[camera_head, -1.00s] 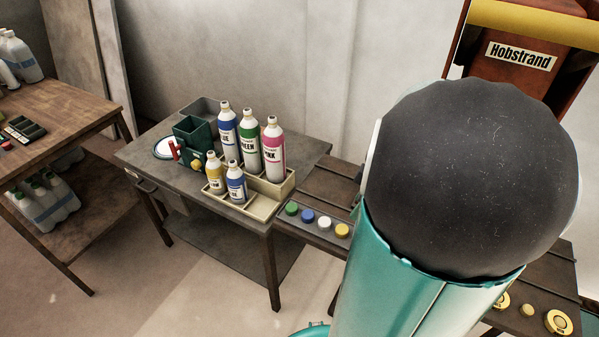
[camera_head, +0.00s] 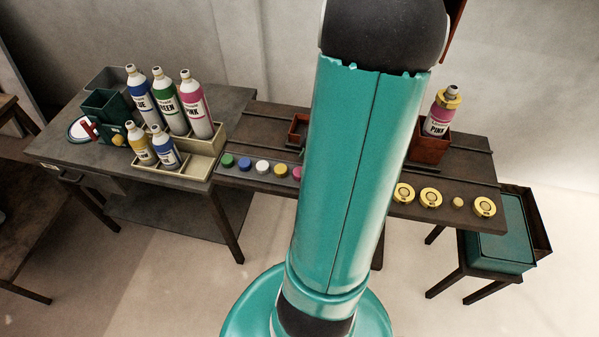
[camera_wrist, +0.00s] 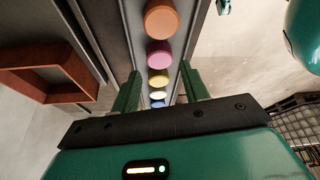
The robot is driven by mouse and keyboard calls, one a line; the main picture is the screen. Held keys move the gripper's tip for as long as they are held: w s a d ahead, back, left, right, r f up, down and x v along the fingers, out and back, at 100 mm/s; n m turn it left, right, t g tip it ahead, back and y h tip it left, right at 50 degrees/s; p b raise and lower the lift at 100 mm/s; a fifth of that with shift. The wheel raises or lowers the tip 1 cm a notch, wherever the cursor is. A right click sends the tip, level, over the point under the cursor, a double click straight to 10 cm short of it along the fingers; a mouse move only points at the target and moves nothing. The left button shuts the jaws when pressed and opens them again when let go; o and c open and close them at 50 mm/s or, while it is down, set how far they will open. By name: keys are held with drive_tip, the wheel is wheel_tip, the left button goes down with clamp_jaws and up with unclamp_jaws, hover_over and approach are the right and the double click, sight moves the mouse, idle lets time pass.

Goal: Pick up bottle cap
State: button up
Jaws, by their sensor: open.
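A row of bottle caps lies on the low dark bench. In the head view I see a green cap (camera_head: 227,160), a blue cap (camera_head: 244,164), a white cap (camera_head: 262,167), a yellow cap (camera_head: 280,170) and a pink cap (camera_head: 297,173), partly behind my arm. In the wrist view an orange cap (camera_wrist: 162,20) and the pink cap (camera_wrist: 159,54) lie beyond my fingertips, and the yellow cap (camera_wrist: 158,78) shows between the fingers. My gripper (camera_wrist: 160,72) is open and empty above the row. My arm hides it in the head view.
Labelled bottles (camera_head: 168,100) stand in a cream tray (camera_head: 205,165) on the left table. A pink-labelled bottle (camera_head: 440,115) stands in a red-brown box (camera_head: 430,149). Yellow rings (camera_head: 430,197) lie along the bench's right part. An empty red-brown box (camera_wrist: 45,70) shows in the wrist view.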

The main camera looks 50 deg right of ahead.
sight(298, 171)
drive_tip(key=x, duration=0.4)
drive_tip(key=c, duration=0.7)
drive_tip(key=shift+r, duration=0.1)
drive_tip(key=shift+c, duration=0.2)
